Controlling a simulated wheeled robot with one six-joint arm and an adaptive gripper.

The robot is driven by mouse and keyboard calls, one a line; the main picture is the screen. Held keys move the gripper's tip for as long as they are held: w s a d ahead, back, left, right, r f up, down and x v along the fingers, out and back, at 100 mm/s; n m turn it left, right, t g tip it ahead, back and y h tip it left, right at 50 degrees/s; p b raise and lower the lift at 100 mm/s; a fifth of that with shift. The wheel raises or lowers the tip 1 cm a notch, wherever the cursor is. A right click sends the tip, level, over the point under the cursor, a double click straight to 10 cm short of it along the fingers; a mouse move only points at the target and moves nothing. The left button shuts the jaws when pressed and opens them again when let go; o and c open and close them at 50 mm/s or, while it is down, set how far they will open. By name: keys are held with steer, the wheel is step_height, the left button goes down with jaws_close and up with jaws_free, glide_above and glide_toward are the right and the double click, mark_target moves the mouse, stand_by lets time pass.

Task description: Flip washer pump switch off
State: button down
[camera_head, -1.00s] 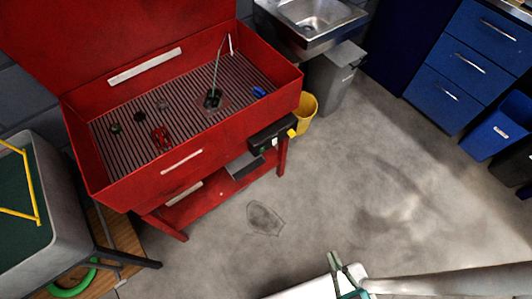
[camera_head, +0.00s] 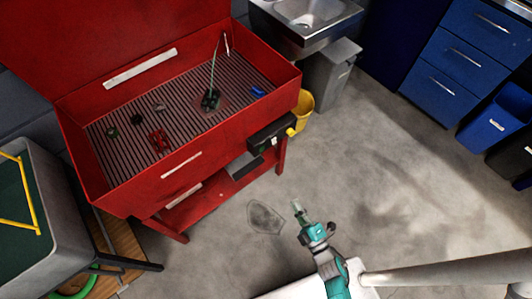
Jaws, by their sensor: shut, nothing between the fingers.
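The red parts washer (camera_head: 222,140) stands at the left centre with its lid up. A dark switch box (camera_head: 271,131) is fixed to its front right corner, with a small pale and green detail and a yellow part (camera_head: 290,132) at its right end. The switch's own position is too small to tell. My gripper (camera_head: 296,206) is in front of the washer, below and a little right of the box, clear of it. Its fingers are together and empty, pointing up toward the washer.
Inside the basin lie a red part (camera_head: 159,140) and several small dark parts. A yellow bucket (camera_head: 304,108) and a grey bin (camera_head: 332,72) stand right of the washer. The floor right of it is free.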

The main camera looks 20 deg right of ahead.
mark_target(263, 148)
steer(key=w+d+f+n+y, duration=0.1)
steer(key=w+f+n, duration=0.1)
steer(key=w, duration=0.3)
steer(key=w+d+f+n+y, duration=0.1)
steer(key=w+f+n+y, duration=0.1)
steer(key=w+f+n, duration=0.1)
steer(key=shift+w+d+f+n+g+y, duration=0.2)
steer(key=shift+w+d+n+g+y, duration=0.15)
steer(key=shift+w+n, duration=0.75)
steer(key=shift+w, duration=0.2)
steer(key=x, duration=1.3)
steer(key=shift+w, duration=0.4)
steer(key=shift+r, duration=0.1)
steer(key=shift+w+a+r, duration=0.1)
steer(key=shift+w+r, duration=0.05)
steer(key=shift+w, duration=0.15)
